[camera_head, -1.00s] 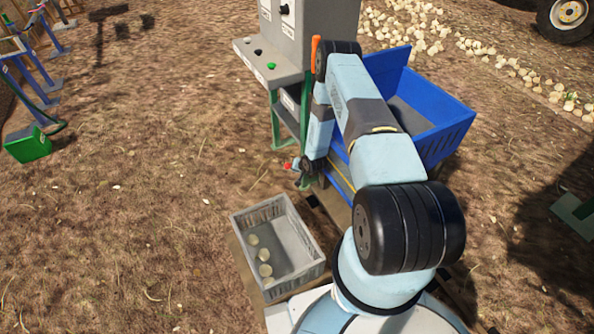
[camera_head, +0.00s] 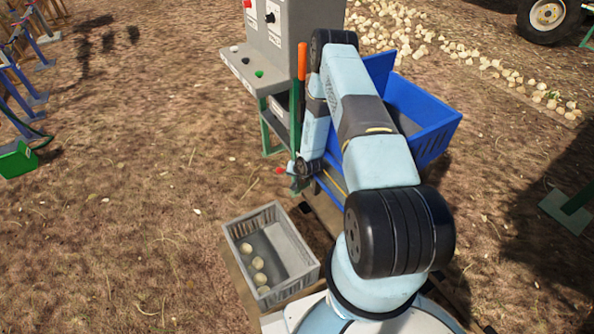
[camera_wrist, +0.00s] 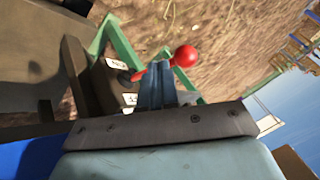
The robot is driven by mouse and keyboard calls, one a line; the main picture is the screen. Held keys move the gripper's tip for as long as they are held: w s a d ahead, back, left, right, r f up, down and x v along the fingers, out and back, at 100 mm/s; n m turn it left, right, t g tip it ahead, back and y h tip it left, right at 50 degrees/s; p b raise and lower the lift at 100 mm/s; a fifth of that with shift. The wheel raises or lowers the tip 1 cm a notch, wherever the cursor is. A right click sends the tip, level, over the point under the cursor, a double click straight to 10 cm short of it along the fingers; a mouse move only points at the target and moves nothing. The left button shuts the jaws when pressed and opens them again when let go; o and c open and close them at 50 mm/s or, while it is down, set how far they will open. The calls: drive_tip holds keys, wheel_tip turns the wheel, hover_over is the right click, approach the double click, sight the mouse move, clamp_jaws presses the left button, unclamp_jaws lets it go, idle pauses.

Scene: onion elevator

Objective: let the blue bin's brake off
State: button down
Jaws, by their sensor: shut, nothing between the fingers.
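The blue bin (camera_head: 425,115) stands at right of centre in the head view, partly hidden by my arm. A lever with a red ball knob (camera_wrist: 186,55) shows in the wrist view, beside a dark box (camera_wrist: 100,88) with white labels. A small red end also shows low by the bin in the head view (camera_head: 280,171). My gripper (camera_wrist: 160,72) is shut and empty, its fingertips close to the red lever's rod. I cannot tell whether they touch it. A green lever with an orange grip (camera_head: 302,60) stands upright beside the bin and my arm.
A grey control console (camera_head: 258,75) with buttons stands behind the bin's left side. A grey crate (camera_head: 312,272) holding several onions sits in front. A green stand (camera_head: 568,212) is at right.

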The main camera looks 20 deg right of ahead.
drive_tip(key=v, duration=0.9)
drive_tip(key=shift+a, duration=0.1)
